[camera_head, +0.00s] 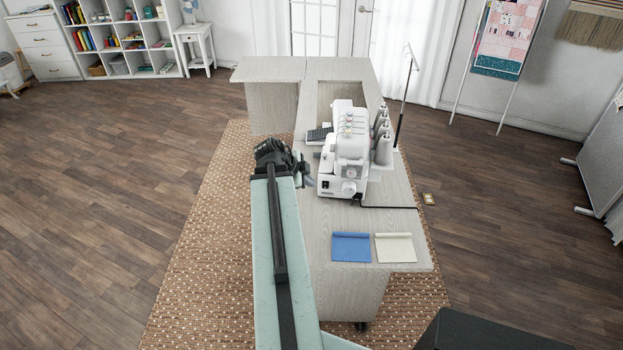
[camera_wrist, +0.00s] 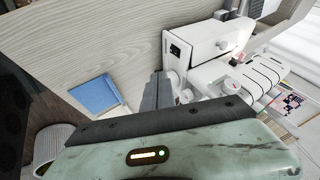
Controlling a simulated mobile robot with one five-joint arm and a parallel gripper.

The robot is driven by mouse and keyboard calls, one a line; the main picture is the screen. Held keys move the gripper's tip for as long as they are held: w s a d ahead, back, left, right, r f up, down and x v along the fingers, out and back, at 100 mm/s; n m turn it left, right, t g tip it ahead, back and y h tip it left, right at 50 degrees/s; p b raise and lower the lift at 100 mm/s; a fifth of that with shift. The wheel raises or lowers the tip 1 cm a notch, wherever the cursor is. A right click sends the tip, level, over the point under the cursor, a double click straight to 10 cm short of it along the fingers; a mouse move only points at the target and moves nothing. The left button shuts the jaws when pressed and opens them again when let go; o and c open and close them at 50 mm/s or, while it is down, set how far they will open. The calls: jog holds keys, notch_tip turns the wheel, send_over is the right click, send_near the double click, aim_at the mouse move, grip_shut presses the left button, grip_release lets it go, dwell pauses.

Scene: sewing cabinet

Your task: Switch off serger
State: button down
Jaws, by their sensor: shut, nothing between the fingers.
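The white serger (camera_head: 346,150) stands on the pale wood cabinet top, with thread cones on its right. Its near end carries a small black switch panel (camera_head: 325,184), which also shows as a dark plate in the wrist view (camera_wrist: 174,50). I cannot tell the switch's position. My gripper (camera_head: 308,181) is at the cabinet's left edge, just left of the serger's near end, partly hidden by my arm. In the wrist view my gripper (camera_wrist: 159,73) is shut and empty, its dark fingers below the panel and beside a white round knob (camera_wrist: 171,82). I cannot tell whether they touch.
A blue cloth (camera_head: 351,247) and a cream cloth (camera_head: 395,247) lie on the cabinet's near end. A thin thread stand (camera_head: 403,95) rises behind the cones. A dark cord (camera_head: 388,207) runs right to a floor outlet (camera_head: 428,199). The floor to the left is clear.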

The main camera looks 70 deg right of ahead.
aim_at(325, 186)
jog(key=shift+f, duration=0.1)
jog(key=shift+s+f+b, duration=0.1)
jog(key=shift+f+b, duration=0.55)
jog(key=shift+f, duration=0.05)
jog(key=b+x, duration=0.9)
jog(key=x, duration=0.2)
jog(key=shift+a+f, duration=0.15)
jog(key=shift+f, duration=0.05)
jog(key=d, duration=0.2)
jog(key=w+d, duration=0.1)
jog(key=shift+w+d+r, duration=0.1)
jog(key=shift+d+r, duration=0.1)
jog(key=shift+r, duration=0.1)
